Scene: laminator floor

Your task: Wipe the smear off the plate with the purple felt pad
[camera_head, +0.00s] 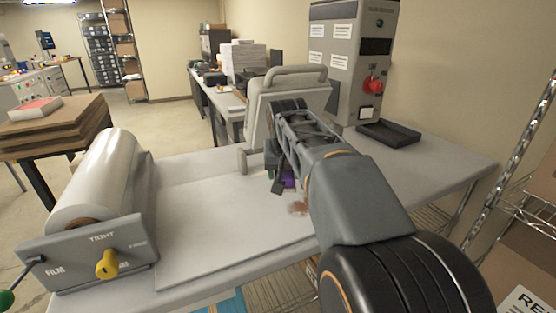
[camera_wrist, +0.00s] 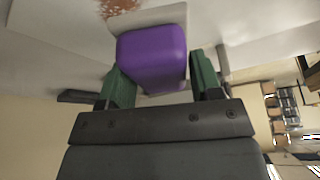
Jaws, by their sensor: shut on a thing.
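The purple felt pad (camera_wrist: 152,58) is held between the two green fingers of my gripper (camera_wrist: 155,85) in the wrist view. In the head view the pad (camera_head: 289,180) shows only in part, behind my gripper (camera_head: 277,180). The reddish-brown smear (camera_head: 298,207) lies on the pale plate (camera_head: 215,232), just on the near side of the pad. The smear (camera_wrist: 122,6) also shows at the top edge of the wrist view, a short way from the pad. I cannot tell whether the pad touches the plate. My arm hides part of the plate's right side.
A film roll (camera_head: 100,180) with a yellow knob (camera_head: 107,264) stands at the table's left. A grey hinged press head (camera_head: 285,92) stands behind my gripper. A grey control tower (camera_head: 350,60) with a red switch and a black tray (camera_head: 388,133) are at the back right.

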